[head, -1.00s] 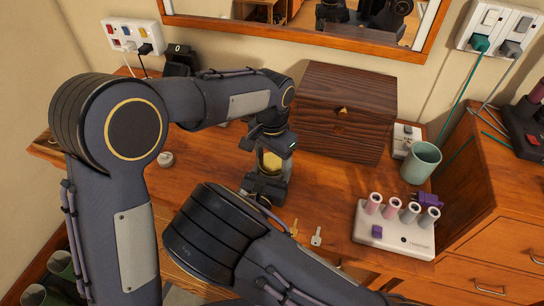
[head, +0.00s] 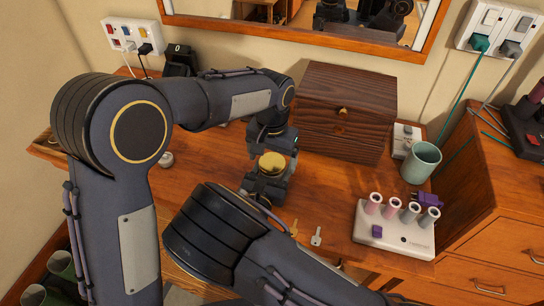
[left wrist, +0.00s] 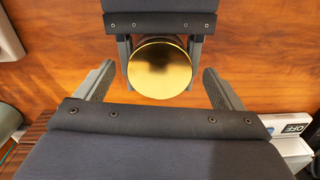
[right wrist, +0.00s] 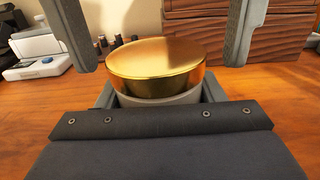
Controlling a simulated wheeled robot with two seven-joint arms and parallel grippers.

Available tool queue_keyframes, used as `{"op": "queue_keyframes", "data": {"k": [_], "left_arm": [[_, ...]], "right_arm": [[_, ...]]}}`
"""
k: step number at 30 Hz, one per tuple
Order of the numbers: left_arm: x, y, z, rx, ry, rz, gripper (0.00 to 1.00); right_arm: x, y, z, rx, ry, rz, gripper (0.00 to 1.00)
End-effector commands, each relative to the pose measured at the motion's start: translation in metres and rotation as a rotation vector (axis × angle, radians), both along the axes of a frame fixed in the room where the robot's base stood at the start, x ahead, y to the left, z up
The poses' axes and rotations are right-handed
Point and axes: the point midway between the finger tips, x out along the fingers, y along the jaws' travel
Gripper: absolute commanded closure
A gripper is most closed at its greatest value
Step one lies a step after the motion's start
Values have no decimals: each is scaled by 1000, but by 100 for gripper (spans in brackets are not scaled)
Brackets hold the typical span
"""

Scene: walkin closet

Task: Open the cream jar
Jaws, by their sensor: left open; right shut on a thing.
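The cream jar has a round gold lid (head: 272,164) and a pale body (right wrist: 160,99). My right gripper (head: 265,188) is shut on the jar's body and holds it upright; its fingers flank the body in the right wrist view (right wrist: 160,95). My left gripper (head: 274,140) is open above the jar. In the left wrist view the gold lid (left wrist: 160,68) lies between its spread fingers, with gaps on both sides. The lid sits on the body and looks level; whether it is loose cannot be told.
A dark wooden box (head: 345,110) stands behind and to the right of the jar. A green mug (head: 421,162), a white stand with several rollers (head: 395,230) and small keys (head: 316,236) are to the right. A small white round item (head: 166,159) lies left.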

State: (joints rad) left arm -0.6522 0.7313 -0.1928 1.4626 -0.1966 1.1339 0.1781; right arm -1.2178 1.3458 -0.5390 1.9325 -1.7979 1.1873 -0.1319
Motion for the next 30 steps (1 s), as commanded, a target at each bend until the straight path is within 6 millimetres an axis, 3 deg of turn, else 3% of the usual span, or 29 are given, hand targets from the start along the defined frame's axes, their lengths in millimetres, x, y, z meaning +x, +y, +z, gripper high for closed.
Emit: {"op": "queue_keyframes", "data": {"k": [4, 12, 17, 24, 30], "left_arm": [[0, 0, 4, 0, -1, 0, 11], [0, 0, 38, -1, -2, -1, 11], [0, 0, 47, 0, -1, -11, 15], [0, 0, 76, -2, -2, -247, 15], [0, 0, 65, 3, 4, -292, 15]], "right_arm": [[0, 0, 1, 0, -1, 0, 100], [0, 0, 0, 0, -1, 0, 100], [0, 0, 1, 0, -1, 0, 100], [0, 0, 0, 0, -1, 0, 100], [0, 0, 0, 0, -1, 0, 100]]}}
